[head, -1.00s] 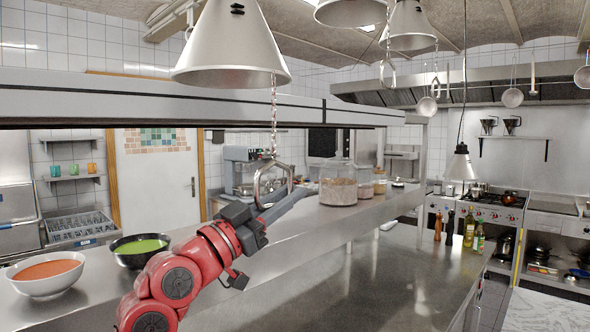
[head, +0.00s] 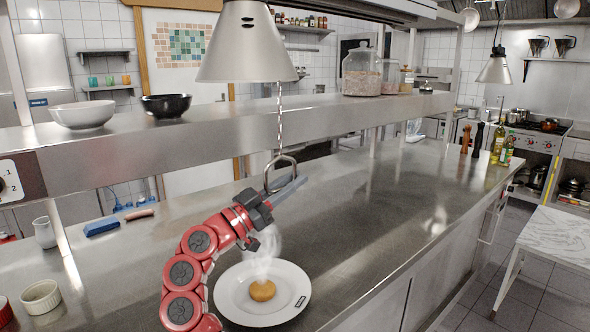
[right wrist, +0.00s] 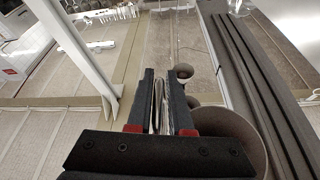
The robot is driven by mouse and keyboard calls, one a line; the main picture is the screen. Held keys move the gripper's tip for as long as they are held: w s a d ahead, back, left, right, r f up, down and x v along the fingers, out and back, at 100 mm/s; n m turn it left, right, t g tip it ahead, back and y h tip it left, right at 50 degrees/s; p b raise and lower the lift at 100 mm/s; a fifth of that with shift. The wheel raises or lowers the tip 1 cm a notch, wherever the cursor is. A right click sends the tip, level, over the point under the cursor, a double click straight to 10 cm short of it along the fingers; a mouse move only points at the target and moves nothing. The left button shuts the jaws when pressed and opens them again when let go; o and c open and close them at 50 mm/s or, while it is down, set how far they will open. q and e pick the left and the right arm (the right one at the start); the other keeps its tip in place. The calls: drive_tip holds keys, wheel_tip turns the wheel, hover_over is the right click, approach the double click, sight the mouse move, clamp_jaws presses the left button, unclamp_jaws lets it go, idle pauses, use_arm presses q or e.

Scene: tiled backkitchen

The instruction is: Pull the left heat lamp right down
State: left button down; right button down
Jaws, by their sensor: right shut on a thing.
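The left heat lamp (head: 248,45) is a grey metal cone at the top of the head view. A chain (head: 280,125) hangs from it to a metal pull handle (head: 270,178). My right gripper (head: 285,188) is shut on this handle, below the shelf's front edge and above the counter. In the right wrist view, my fingers (right wrist: 160,110) close on the thin metal handle (right wrist: 157,100). A white plate (head: 232,300) with a steaming round patty (head: 262,290) stands on the counter below the gripper. My left gripper is not in view.
A steel shelf (head: 200,152) runs behind the chain, with a white bowl (head: 82,115), a dark bowl (head: 166,105) and glass jars (head: 361,75) on it. Another lamp (head: 495,68) hangs at the right. The counter (head: 370,215) right of the plate is clear.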

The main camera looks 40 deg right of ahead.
drive_tip(key=shift+f+b, duration=0.8)
drive_tip(key=shift+f, duration=1.1)
drive_tip(key=shift+s, duration=0.1)
drive_tip(key=c, duration=1.2)
unclamp_jaws()
drive_tip(key=shift+c, duration=0.2)
drive_tip(key=o, duration=0.3)
drive_tip(key=shift+s+r, duration=0.1)
drive_tip(key=shift+s, duration=0.05)
drive_tip(key=b+v, duration=0.2)
drive_tip(key=v, duration=1.5)
drive_tip(key=shift+a, duration=0.15)
